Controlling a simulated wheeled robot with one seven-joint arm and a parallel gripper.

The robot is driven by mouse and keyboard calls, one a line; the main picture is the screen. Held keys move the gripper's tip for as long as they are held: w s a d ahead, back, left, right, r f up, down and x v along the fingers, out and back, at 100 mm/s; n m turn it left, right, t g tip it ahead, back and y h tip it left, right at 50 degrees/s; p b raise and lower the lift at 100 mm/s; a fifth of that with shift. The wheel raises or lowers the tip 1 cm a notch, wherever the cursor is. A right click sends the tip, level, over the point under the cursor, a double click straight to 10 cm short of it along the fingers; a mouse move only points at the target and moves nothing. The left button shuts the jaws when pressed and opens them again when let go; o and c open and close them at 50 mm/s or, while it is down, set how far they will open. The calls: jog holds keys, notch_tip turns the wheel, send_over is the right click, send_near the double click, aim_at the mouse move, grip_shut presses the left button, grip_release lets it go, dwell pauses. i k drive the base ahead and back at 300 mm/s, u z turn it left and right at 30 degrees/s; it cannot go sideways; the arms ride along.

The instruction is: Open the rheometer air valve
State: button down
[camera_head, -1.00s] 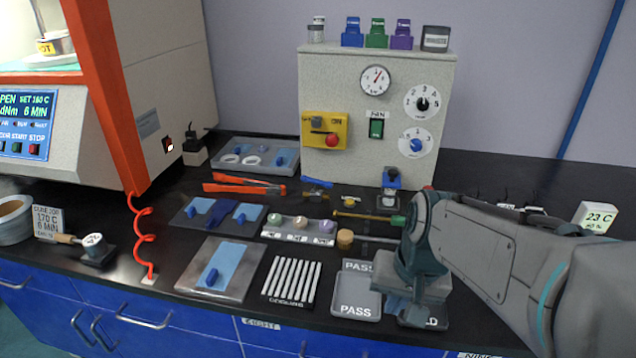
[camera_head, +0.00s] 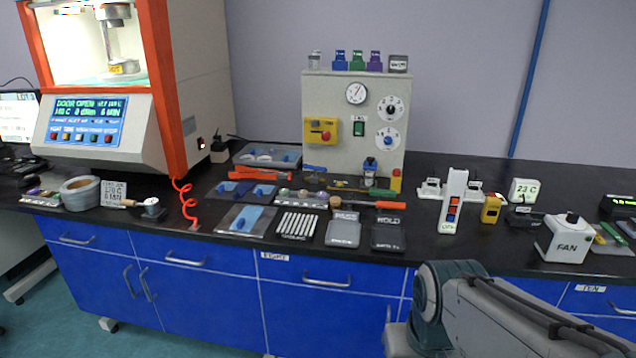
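The rheometer (camera_head: 130,115) stands at the left, an orange-framed machine with a lit blue display reading DOOR OPEN. To its right is a grey panel box (camera_head: 354,90). A yellow valve plate (camera_head: 314,125) is mounted on the left of its front, with a red knob (camera_head: 326,135) at its lower right. The small lettering on the plate is not readable. My arm enters at the bottom right, well in front of and below the plate and apart from it. My gripper's fingers are not visible; the arm's end runs off the bottom edge.
The panel also carries a gauge (camera_head: 356,93), two dials and a green switch (camera_head: 358,129). Trays, tools and PASS and HOLD plates (camera_head: 388,237) crowd the black bench before it. A white FAN box (camera_head: 563,240) stands at the right. The floor before the blue cabinets is open at left.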

aim_at(305, 166)
jog(key=u, duration=0.9)
jog(key=i, duration=0.9)
jog(key=z, duration=0.6)
jog(key=i, duration=0.6)
jog(key=z, duration=0.65)
